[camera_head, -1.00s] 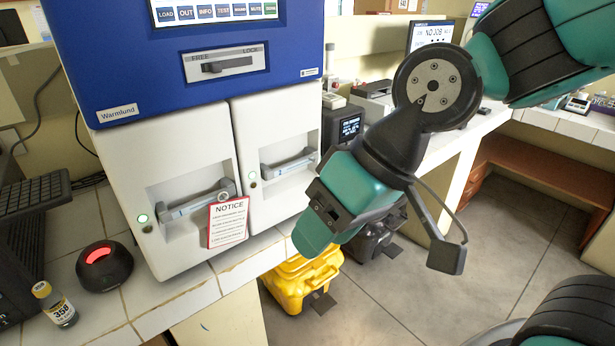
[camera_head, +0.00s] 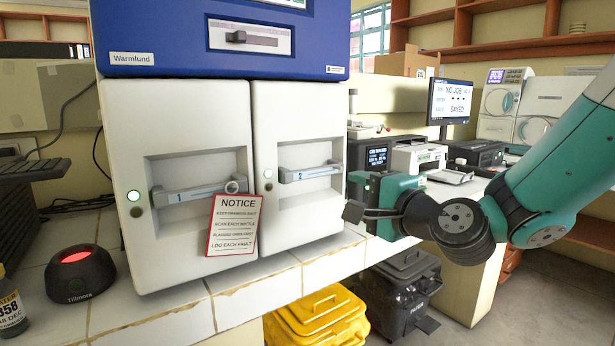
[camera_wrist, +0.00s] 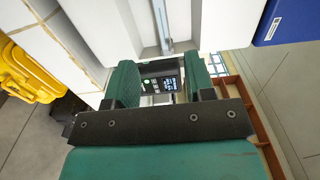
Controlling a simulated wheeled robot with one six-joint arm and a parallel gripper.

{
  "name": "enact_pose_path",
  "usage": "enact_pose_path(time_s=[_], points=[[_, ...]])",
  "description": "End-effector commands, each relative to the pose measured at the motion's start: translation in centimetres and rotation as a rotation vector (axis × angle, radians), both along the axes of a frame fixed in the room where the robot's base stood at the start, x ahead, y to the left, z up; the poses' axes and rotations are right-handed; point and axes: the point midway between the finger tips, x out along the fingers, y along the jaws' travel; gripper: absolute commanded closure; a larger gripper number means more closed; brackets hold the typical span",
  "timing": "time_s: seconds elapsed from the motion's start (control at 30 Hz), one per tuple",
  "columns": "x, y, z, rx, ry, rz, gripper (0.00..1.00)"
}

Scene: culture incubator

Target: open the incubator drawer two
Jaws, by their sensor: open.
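The incubator (camera_head: 180,75) is a blue and white cabinet with two closed drawer fronts side by side. Drawer two (camera_head: 298,215) is the right one; its grey bar handle (camera_head: 311,173), marked 2, crosses a recess. A handle bar (camera_wrist: 162,25) also shows at the top of the wrist view, ahead of my fingers. My gripper (camera_wrist: 160,82) is open and empty, its two teal fingers apart. In the head view my gripper (camera_head: 392,200) is right of drawer two, apart from its handle; its fingertips are hard to make out there. The slider (camera_head: 236,37) sits at the left of its slot.
A red-edged notice (camera_head: 232,225) hangs from drawer one's handle (camera_head: 195,194). A black round device (camera_head: 80,272) and a bottle (camera_head: 10,305) stand at left. Yellow (camera_head: 320,318) and black (camera_head: 405,290) bins stand below the counter. Printers (camera_head: 418,158) stand behind my gripper.

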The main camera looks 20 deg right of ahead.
Motion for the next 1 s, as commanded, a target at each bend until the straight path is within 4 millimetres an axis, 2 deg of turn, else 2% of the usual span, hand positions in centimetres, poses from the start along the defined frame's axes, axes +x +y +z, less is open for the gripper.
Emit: enact_pose_path(time_s=[0.03,0.13,0.6,0.8,1.0], points=[[0.6,0.3,0.6,0.002,0.006,0.003,0.51],[1.7,0.7,0.5,0.001,0.01,0.001,0.51],[10.9,3.7,0.8,-0.005,0.005,0.002,0.51],[13.6,4.6,0.6,-0.003,0.003,0.001,0.51],[15.0,5.0,0.2,-0.003,0.003,0.001,0.51]])
